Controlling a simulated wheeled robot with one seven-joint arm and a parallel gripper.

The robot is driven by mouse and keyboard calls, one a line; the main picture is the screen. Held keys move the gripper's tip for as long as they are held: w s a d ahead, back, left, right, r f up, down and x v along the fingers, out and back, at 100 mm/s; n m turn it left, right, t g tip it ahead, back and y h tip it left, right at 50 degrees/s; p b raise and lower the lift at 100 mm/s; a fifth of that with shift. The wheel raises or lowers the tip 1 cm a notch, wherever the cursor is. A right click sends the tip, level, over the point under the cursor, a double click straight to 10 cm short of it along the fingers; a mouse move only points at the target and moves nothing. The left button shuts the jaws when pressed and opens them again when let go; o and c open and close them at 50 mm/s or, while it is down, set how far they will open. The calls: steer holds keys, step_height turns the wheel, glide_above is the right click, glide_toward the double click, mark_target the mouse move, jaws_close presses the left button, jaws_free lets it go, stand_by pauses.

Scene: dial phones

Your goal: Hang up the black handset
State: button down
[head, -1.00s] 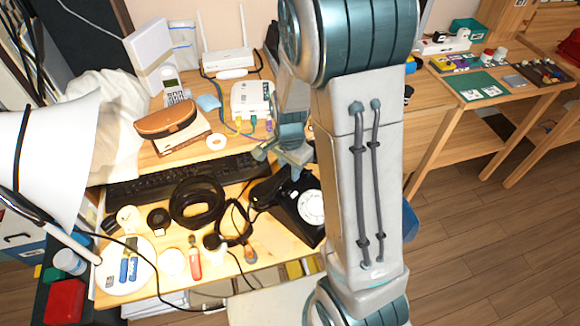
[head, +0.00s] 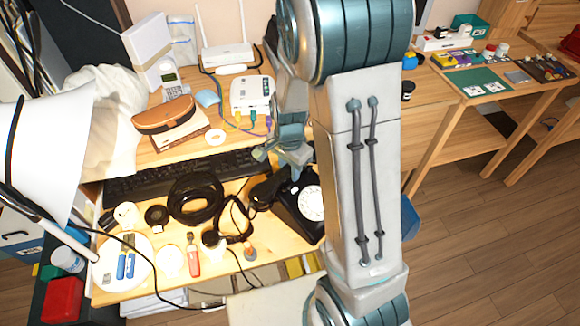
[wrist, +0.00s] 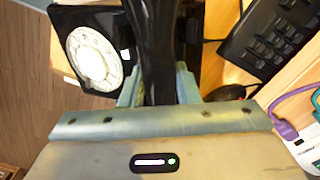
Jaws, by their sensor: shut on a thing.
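The black rotary phone (head: 292,217) with its white dial stands at the right of the desk, partly hidden by my arm. It also shows at the upper left of the wrist view (wrist: 125,43). My gripper (wrist: 158,88) is shut on the black handset (wrist: 152,40), which runs up the picture between the fingers, beside the dial. In the head view one end of the handset (head: 261,191) shows at the phone's left. My gripper (head: 280,156) is above and behind the phone there. I cannot tell whether the handset touches the cradle.
A black coiled cord (head: 246,222) lies left of the phone. A black keyboard (head: 180,175), black headphones (head: 195,200) and small items crowd the desk. A white router box (head: 250,95) with cables stands on the raised shelf behind.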

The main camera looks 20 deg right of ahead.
steer(key=c, duration=1)
jaws_free()
step_height(320, 180, up, 14)
steer(key=shift+f+p, duration=0.1)
steer(key=shift+p, duration=0.8)
steer(key=shift+s, duration=0.1)
steer(key=s+r+n+t+p, duration=0.1)
steer(key=s+r+n, duration=0.2)
steer(key=s+n, duration=0.1)
steer(key=s+r+n+t+p, duration=0.1)
steer(key=s+r+n+p, duration=0.1)
steer(key=s, duration=0.3)
steer(key=s+r+n+p, duration=0.1)
steer(key=s+r+n, duration=0.3)
steer(key=n, duration=0.1)
steer(key=shift+s+d+r+n+t, duration=0.2)
steer(key=shift+s+n+t, duration=0.1)
steer(key=shift+t, duration=0.1)
